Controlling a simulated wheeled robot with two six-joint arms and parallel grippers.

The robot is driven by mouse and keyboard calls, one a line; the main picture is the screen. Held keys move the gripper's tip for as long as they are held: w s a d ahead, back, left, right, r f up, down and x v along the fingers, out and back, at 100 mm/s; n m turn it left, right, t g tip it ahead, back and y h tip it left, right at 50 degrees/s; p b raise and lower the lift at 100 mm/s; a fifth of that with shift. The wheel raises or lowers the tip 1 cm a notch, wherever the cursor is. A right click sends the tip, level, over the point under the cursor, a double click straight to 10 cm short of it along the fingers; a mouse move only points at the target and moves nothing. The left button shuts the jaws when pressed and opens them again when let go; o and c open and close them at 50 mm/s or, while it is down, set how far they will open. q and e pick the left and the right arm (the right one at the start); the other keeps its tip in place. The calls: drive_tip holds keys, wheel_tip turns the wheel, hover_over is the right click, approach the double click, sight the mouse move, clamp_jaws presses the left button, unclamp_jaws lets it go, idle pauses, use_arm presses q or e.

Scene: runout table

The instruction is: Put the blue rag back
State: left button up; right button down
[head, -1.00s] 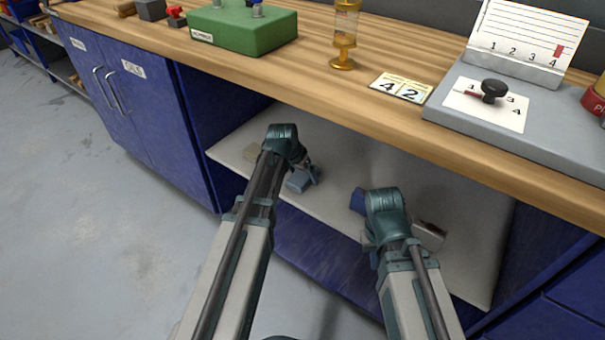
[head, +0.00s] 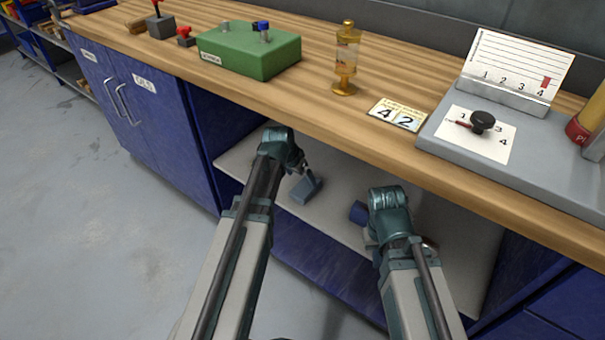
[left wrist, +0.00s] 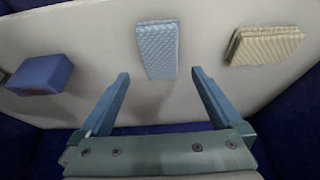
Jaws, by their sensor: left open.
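The blue rag (head: 306,189) is a light blue folded cloth lying on the pale shelf under the bench. It also shows in the left wrist view (left wrist: 158,50), top middle, just beyond the fingertips. My left gripper (head: 298,170) is over the shelf at the rag. In the left wrist view the left gripper (left wrist: 160,73) is open and empty, its fingers either side of the rag's near end, apart from it.
A beige folded cloth (left wrist: 265,45) and a dark blue block (left wrist: 40,75) lie on the shelf (left wrist: 100,35) on either side of the rag. The wooden benchtop (head: 300,80) overhangs the shelf.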

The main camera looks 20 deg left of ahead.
use_arm(q)
drive_tip(key=s+d, duration=0.3)
drive_tip(key=s+d+g, duration=0.1)
drive_tip(key=s+d, duration=0.1)
drive_tip(key=s, duration=0.1)
drive_tip(key=s+d+f+g, duration=0.1)
drive_tip(key=s+d, duration=0.2)
drive_tip(key=shift+d+y, duration=0.3)
drive_tip(key=s+d+g+y, duration=0.2)
drive_tip(key=s+d, duration=0.3)
drive_tip(key=s, duration=0.7)
drive_tip(key=shift+d+g, duration=0.3)
use_arm(e)
drive_tip(key=shift+r, duration=0.2)
use_arm(q)
drive_tip(key=shift+f, duration=0.15)
use_arm(e)
drive_tip(key=shift+s, duration=0.1)
